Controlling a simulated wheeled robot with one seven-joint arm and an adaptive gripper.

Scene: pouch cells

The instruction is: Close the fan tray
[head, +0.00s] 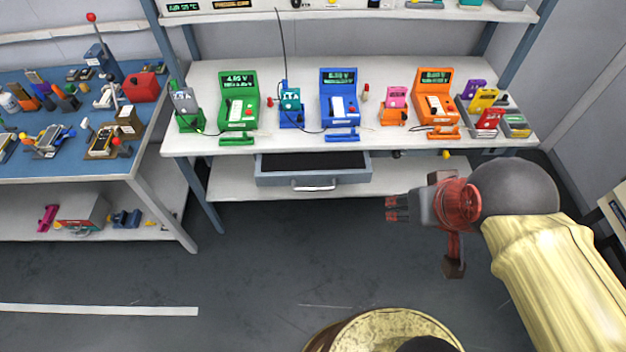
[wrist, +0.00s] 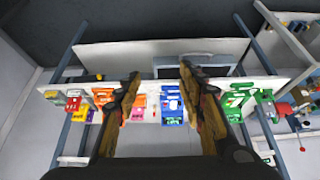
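The fan tray appears to be the grey drawer (head: 275,181) under the front edge of the white bench in the head view. It is pulled out, with a dark inside and a pale bar handle (head: 314,187) on its front. In the wrist view, which is upside down, the tray (wrist: 222,60) shows partly behind one finger. My gripper (head: 397,208) is to the right of the tray front and apart from it. Its two fingers (wrist: 160,70) are spread with nothing between them.
The white bench (head: 210,80) carries green, blue and orange testers with small pouch cells. A lower shelf (head: 235,188) runs beneath the tray. A blue-topped table (head: 80,160) with tools stands at the left. The dark floor (head: 270,260) in front is clear.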

